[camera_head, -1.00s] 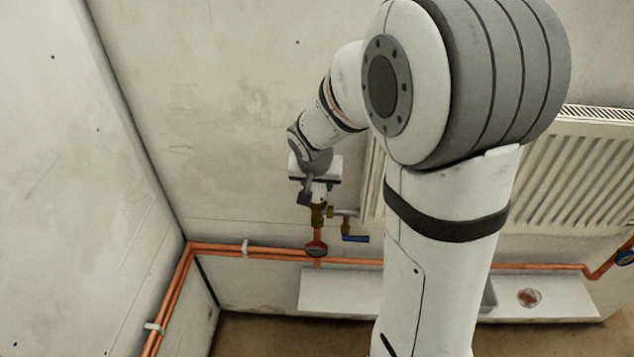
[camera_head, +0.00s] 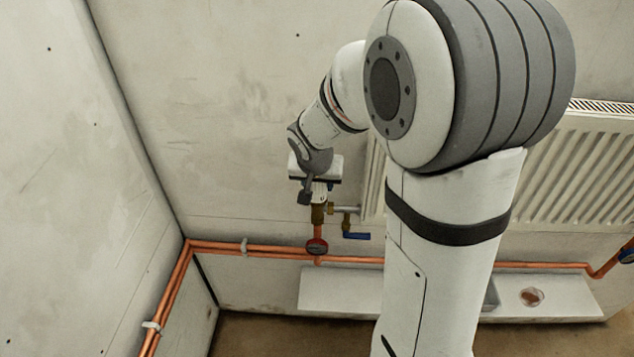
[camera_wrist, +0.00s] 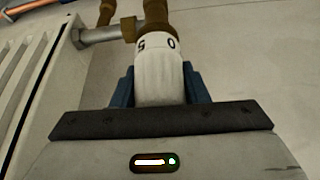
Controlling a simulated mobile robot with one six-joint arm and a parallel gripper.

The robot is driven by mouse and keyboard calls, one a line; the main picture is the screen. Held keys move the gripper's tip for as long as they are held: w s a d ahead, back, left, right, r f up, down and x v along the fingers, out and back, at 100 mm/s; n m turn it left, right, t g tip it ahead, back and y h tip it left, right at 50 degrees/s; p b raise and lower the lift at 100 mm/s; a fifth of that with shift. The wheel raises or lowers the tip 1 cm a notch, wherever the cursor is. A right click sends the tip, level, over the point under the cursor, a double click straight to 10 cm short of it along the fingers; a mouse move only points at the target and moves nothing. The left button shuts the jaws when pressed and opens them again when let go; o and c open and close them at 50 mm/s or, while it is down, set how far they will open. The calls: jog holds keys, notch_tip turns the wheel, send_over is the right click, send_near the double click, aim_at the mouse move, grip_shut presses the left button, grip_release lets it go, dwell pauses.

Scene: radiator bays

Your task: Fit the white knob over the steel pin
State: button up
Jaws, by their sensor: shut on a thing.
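The white knob (camera_wrist: 160,75) has dark marks on its collar. In the wrist view it stands between the blue finger pads of my gripper (camera_wrist: 158,88), which is shut on it. The knob's far end is right at the brown brass valve body (camera_wrist: 155,14), roughly in line with it. I cannot tell whether it is fully seated. The steel pin does not show; the knob hides the place at the valve's end. In the head view my gripper (camera_head: 317,188) is just above the brass valve (camera_head: 318,214), with the knob small and partly covered.
The white radiator (camera_head: 560,165) is to the right, close beside the valve. Copper pipes (camera_head: 450,263) run along the wall above a white ledge (camera_head: 340,291). The wall at left is clear.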

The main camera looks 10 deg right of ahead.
jog(key=shift+f+b, duration=0.3)
jog(key=shift+b, duration=0.25)
dwell(0.5)
jog(key=o, duration=1.7)
jog(key=shift+r, duration=0.15)
jog(key=shift+r+p, duration=2.9)
jog(key=shift+r, duration=1.4)
